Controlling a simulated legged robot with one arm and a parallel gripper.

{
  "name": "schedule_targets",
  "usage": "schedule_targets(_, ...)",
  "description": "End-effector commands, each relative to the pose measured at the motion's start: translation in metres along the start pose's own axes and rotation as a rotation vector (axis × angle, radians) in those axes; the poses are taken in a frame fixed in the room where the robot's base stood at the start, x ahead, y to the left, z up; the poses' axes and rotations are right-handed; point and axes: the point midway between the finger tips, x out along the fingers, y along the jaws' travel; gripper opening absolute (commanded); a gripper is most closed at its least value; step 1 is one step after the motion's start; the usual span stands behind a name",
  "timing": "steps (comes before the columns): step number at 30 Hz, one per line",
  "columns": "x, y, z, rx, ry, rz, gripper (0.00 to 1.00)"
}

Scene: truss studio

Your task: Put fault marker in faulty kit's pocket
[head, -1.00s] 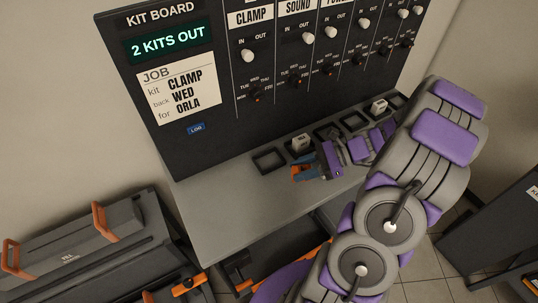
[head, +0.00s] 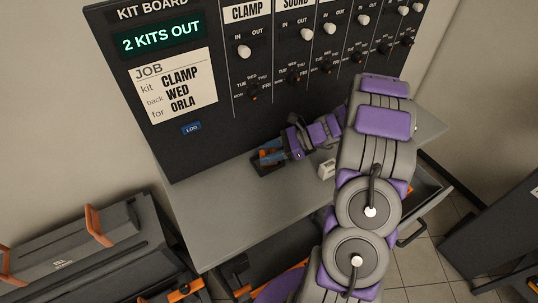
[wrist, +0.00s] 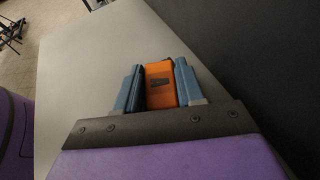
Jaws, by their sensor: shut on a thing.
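My gripper (head: 268,157) is shut on an orange block with a dark mark, which I take for the fault marker. In the wrist view the orange block (wrist: 160,84) sits between the two blue fingers of my gripper (wrist: 158,78). My arm hides the other pockets.
A small white block (head: 327,169) shows on the shelf just in front of my arm. The kit board (head: 200,150) rises right behind the pockets. The shelf (head: 215,215) is bare at left and front. A grey case with orange handles (head: 97,226) stands at lower left.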

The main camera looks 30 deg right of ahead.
Motion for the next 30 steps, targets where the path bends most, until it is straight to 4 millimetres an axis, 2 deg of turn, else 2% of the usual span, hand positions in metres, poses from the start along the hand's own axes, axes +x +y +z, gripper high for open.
schedule_targets(11,0.0005,-0.0008,-0.0057,0.000,-0.003,0.000,0.08)
schedule_targets(12,0.0005,-0.0008,-0.0066,0.000,-0.003,0.000,0.39)
schedule_targets(18,0.0003,-0.0007,-0.0066,-0.001,-0.002,0.000,0.58)
schedule_targets(20,0.0003,-0.0008,-0.0066,-0.001,-0.002,0.000,0.63)
schedule_targets(30,0.0024,0.0000,-0.0056,-0.001,0.000,0.000,0.63)
